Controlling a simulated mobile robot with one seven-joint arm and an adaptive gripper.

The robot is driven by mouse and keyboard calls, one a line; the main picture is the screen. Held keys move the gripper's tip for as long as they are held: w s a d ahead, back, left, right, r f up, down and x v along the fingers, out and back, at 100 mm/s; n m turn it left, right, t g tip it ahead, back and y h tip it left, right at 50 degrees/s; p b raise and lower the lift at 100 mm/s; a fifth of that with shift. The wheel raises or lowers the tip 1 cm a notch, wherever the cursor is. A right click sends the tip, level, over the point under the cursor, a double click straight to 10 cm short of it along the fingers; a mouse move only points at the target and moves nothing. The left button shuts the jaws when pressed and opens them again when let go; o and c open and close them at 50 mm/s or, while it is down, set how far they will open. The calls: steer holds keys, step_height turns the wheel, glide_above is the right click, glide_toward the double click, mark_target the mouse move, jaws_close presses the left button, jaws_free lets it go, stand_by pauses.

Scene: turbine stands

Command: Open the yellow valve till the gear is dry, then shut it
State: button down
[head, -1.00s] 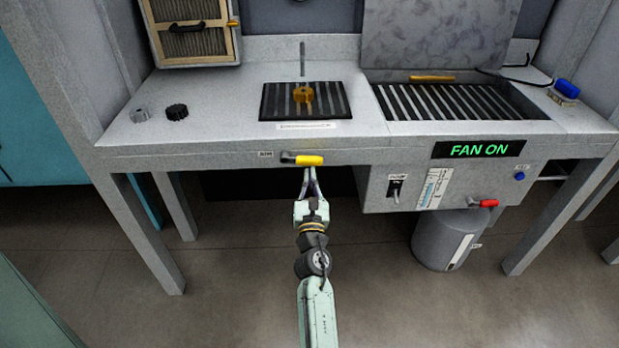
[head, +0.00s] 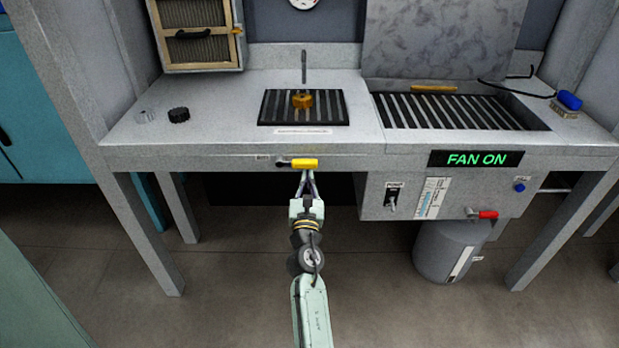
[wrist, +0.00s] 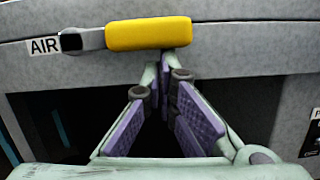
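The yellow valve (head: 304,164) is a lever handle on the bench's front edge, lying level and pointing right from its pivot. In the wrist view the yellow handle (wrist: 148,33) sits beside a label reading AIR. The gear (head: 302,99) is brass-coloured and sits on a dark slatted rack under a thin upright nozzle; I cannot tell if it is wet. My gripper (head: 308,176) is just below the handle. In the wrist view its purple-padded fingers (wrist: 163,72) converge toward their tips, which are close together under the handle, with no object seen between them. Whether they touch the handle is unclear.
A lit FAN ON sign (head: 476,159) is on the bench front at the right. Below it are a power switch (head: 392,200), a blue button (head: 520,187) and a red lever (head: 487,214). A grey bin (head: 445,252) stands under the bench. Two knobs lie at left.

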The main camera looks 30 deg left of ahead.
steer(key=shift+s+a+r, duration=0.1)
steer(key=shift+r, duration=0.2)
steer(key=v, duration=0.7)
steer(key=shift+f, duration=0.4)
